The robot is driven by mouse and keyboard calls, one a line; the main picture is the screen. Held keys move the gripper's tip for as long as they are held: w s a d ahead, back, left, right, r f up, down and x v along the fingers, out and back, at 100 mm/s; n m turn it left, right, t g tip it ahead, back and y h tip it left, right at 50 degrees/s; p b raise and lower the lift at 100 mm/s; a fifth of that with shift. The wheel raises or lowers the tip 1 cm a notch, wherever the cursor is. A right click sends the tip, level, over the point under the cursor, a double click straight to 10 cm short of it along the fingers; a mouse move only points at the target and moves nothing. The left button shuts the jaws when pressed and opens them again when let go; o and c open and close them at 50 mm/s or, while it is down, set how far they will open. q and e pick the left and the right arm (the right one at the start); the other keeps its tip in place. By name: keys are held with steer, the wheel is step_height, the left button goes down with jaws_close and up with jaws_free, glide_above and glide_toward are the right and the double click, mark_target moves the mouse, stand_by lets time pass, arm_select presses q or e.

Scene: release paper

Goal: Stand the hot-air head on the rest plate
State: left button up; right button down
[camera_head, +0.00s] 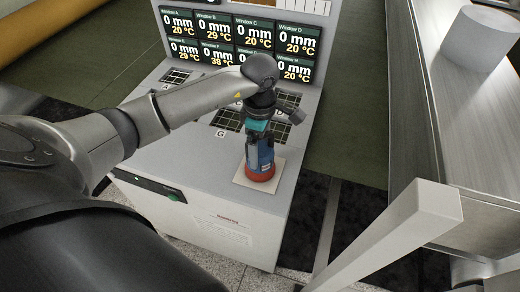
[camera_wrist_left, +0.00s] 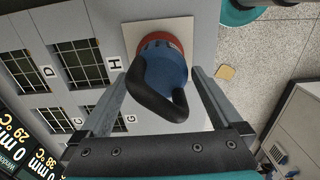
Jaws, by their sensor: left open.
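The hot-air head (camera_head: 264,158) stands upright on the pale square rest plate (camera_head: 241,181), near the front right of the grey console. It has a blue body, a red base and a dark curved handle. My left gripper (camera_head: 258,150) is above and around it, pointing down. In the left wrist view the head (camera_wrist_left: 168,68) lies between the two spread fingers, its red base on the plate (camera_wrist_left: 131,39). The fingers look apart from the body, though contact is hard to judge. My right gripper is not in view.
The console's sloped panel (camera_head: 232,40) shows several black window readouts. Dark gridded windows with letters (camera_head: 228,120) lie on the top beside the plate. A metal bench with a pale cylinder (camera_head: 480,38) stands to the right. A pale beam (camera_head: 400,230) crosses the lower right.

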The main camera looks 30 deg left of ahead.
arm_select(q)
step_height(320, 180, up, 10)
steer(key=shift+f, duration=0.1)
stand_by(0.4)
